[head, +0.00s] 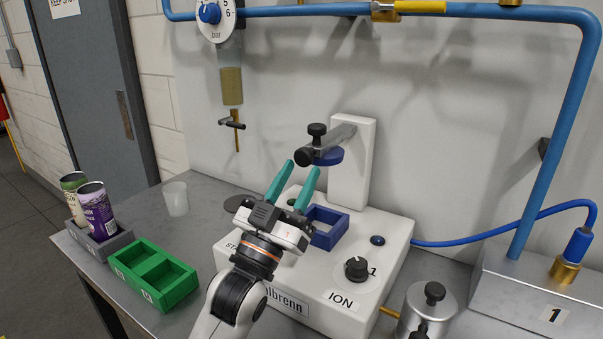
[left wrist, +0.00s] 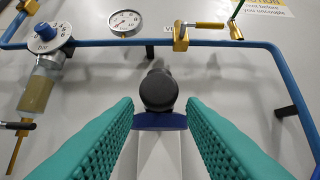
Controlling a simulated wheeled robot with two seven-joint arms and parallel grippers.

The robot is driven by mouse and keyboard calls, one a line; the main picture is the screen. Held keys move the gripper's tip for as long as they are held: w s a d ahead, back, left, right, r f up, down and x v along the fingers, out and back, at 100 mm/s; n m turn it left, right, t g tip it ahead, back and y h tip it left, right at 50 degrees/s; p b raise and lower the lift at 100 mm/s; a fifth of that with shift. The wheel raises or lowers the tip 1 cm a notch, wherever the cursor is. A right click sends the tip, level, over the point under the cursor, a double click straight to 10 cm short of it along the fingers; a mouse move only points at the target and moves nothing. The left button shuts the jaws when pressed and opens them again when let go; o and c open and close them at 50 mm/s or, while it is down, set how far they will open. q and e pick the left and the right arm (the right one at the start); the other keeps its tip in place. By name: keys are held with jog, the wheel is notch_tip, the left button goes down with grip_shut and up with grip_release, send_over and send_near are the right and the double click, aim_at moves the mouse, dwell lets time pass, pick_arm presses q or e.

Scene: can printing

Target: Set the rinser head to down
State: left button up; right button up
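The rinser head is a grey arm with a black knob on its end (head: 304,156) and a blue disc (head: 328,157) beneath, on a white post (head: 353,165) of the white ionizer unit (head: 393,240). It sits raised above a blue square holder (head: 330,228). My left gripper (head: 305,170), with teal fingers, is open just in front of and slightly below the knob. In the left wrist view the black knob (left wrist: 158,90) lies between and beyond the fingertips, with no visible contact. My right gripper is not in view.
A green two-slot tray (head: 190,284) and a grey tray with two cans (head: 97,210) stand at left. A clear cup (head: 175,198) stands behind. A metal canister (head: 427,308) and a blue hose (head: 500,240) are at right. A filter with a valve (head: 232,90) hangs on the wall.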

pick_arm(q)
jog(key=b+v, duration=0.1)
jog(key=v, duration=0.9)
jog(key=shift+f+b, duration=0.3)
jog(key=shift+b, duration=0.05)
jog(key=shift+w+d, duration=0.1)
jog(key=shift+w, duration=0.05)
